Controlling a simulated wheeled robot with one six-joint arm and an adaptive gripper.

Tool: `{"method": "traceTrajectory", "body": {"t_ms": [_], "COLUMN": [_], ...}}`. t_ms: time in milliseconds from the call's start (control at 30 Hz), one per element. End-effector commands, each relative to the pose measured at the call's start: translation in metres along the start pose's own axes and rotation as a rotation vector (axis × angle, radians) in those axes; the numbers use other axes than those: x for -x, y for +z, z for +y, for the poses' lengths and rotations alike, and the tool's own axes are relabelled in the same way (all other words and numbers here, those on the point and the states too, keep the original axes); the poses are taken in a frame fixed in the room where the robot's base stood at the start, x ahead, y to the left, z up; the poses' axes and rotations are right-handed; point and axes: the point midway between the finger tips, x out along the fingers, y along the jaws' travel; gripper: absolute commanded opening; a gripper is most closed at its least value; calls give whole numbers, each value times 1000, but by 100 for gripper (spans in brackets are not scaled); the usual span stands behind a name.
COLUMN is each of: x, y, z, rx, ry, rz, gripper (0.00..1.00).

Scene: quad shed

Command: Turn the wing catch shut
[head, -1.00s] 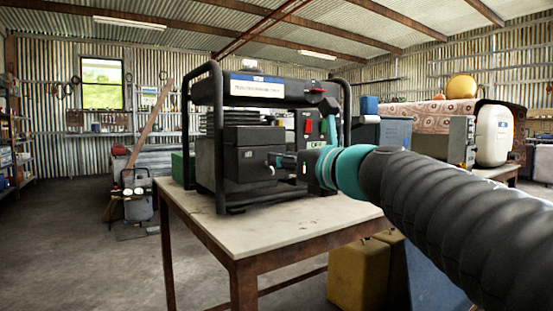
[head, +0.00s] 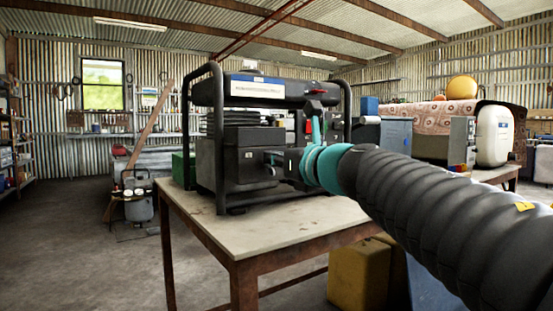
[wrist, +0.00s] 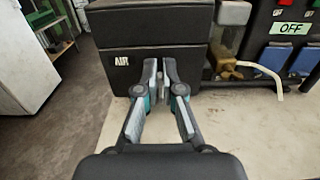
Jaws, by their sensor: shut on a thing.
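The black box marked AIR (wrist: 115,75) is on the side of the generator (head: 262,90), and it also shows in the head view (head: 238,160). The wing catch (wrist: 161,78) is a small grey piece on the face of the box, right of the AIR label. My gripper (wrist: 162,72) is shut on it, with one finger on each side. The fingers hide most of the catch, so its exact angle is hard to tell. In the head view my gripper (head: 276,160) reaches the box from the right and covers the catch.
The generator stands in a black tube frame (head: 216,130) on a pale-topped table (head: 230,235). A yellow can (head: 357,275) stands below.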

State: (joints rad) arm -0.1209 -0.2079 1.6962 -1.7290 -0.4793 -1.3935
Motion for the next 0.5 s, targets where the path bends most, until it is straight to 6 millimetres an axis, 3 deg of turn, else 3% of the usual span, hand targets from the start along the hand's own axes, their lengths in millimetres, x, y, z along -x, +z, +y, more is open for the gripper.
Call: {"method": "traceTrajectory", "body": {"t_ms": [267,500], "x": [0,0], "y": [1,2], "z": [-1,-4], "rx": [-48,-195], "ry": [1,0], "rz": [2,3], "gripper": [0,0]}}
